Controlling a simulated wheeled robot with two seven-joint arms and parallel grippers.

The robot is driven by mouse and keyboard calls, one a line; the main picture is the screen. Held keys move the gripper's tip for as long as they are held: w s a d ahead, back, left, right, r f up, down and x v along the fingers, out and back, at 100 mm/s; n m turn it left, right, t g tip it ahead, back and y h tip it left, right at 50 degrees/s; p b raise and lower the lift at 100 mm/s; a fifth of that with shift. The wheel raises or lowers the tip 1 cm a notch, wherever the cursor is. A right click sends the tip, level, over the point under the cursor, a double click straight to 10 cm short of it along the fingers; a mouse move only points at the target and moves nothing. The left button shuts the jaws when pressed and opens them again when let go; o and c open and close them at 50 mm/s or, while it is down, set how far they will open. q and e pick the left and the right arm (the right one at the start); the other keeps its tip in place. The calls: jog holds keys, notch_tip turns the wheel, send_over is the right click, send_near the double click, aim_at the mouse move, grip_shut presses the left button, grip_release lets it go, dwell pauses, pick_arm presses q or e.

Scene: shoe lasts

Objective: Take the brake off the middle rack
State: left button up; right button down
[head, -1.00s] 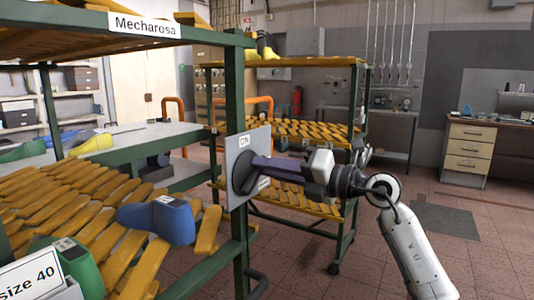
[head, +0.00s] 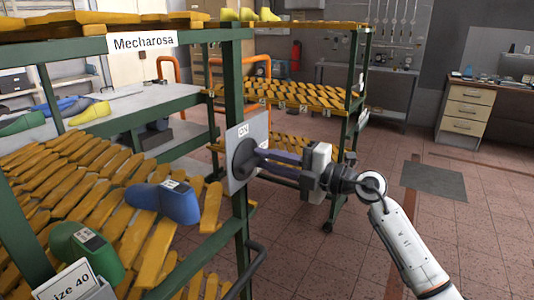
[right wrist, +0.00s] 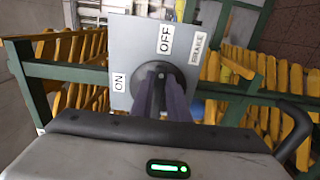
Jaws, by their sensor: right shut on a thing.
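The grey brake panel (head: 262,138) is fixed to a green post of the near rack (head: 231,80) that carries the Mecharosa sign. Its dark round knob (head: 243,158) faces right, towards my right gripper (head: 262,160). The gripper's fingers are shut on the knob. In the right wrist view the panel (right wrist: 136,62) shows ON at the left, OFF at the top and BRAKE at the upper right. The fingers (right wrist: 162,100) reach onto the knob (right wrist: 222,72) there and hide much of it, so its setting is unclear. My left gripper is out of view.
Blue (head: 165,198) and green (head: 87,250) shoe lasts lie on the near rack's yellow slats. A dark handle (head: 252,268) sticks out below the panel. Another slatted rack (head: 355,75) stands behind. The tiled floor at right is open around a grey mat (head: 434,180).

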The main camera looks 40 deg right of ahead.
dwell(0.4)
jog(key=c, duration=1.7)
grip_release()
jog(key=shift+s, duration=0.1)
jog(key=b+v, duration=0.2)
jog(key=v, duration=0.8)
jog(key=shift+d+f, duration=0.1)
